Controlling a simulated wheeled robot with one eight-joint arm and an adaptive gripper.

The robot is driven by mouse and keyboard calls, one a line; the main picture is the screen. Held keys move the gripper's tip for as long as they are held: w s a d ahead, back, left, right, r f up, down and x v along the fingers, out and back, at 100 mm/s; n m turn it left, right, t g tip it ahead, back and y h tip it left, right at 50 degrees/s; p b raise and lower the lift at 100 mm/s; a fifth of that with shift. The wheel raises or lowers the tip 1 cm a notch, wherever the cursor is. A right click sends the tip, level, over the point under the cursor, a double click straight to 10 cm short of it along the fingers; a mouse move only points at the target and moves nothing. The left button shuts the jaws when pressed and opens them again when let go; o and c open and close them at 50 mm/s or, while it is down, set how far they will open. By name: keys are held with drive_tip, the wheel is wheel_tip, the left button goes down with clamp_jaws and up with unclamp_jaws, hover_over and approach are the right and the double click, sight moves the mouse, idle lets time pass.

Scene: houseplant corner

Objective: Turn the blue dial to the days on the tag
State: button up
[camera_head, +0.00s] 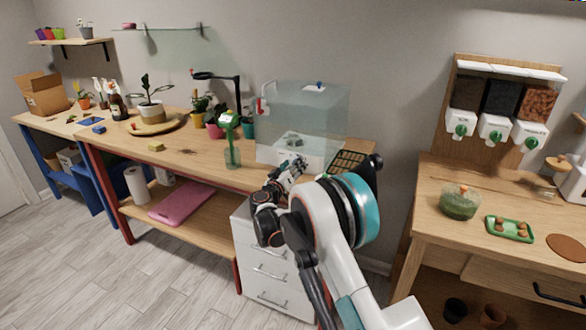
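A clear tank (318,115) with a white base (268,152) stands on the wooden bench, right of its middle. A small blue piece (319,85) sits on top of the tank; I cannot tell whether it is the blue dial. No other dial can be made out, and part of the base front is hidden behind my gripper. No tag with readable days shows. My gripper (292,166) is small and dark in front of the tank's base, near the bench's front edge. Its fingers are too small to tell open from shut, or whether they touch anything.
A green spray bottle (231,145) stands left of the tank. A dark seed tray (347,161) lies to its right. Potted plants and a round wooden tray (173,126) are further left. A second table (430,190) with dispensers (495,127) stands at the right.

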clamp_jaws()
drive_tip(key=shift+m, duration=0.3)
drive_tip(key=m, duration=0.9)
drive_tip(key=shift+m, duration=0.3)
idle(0.5)
unclamp_jaws()
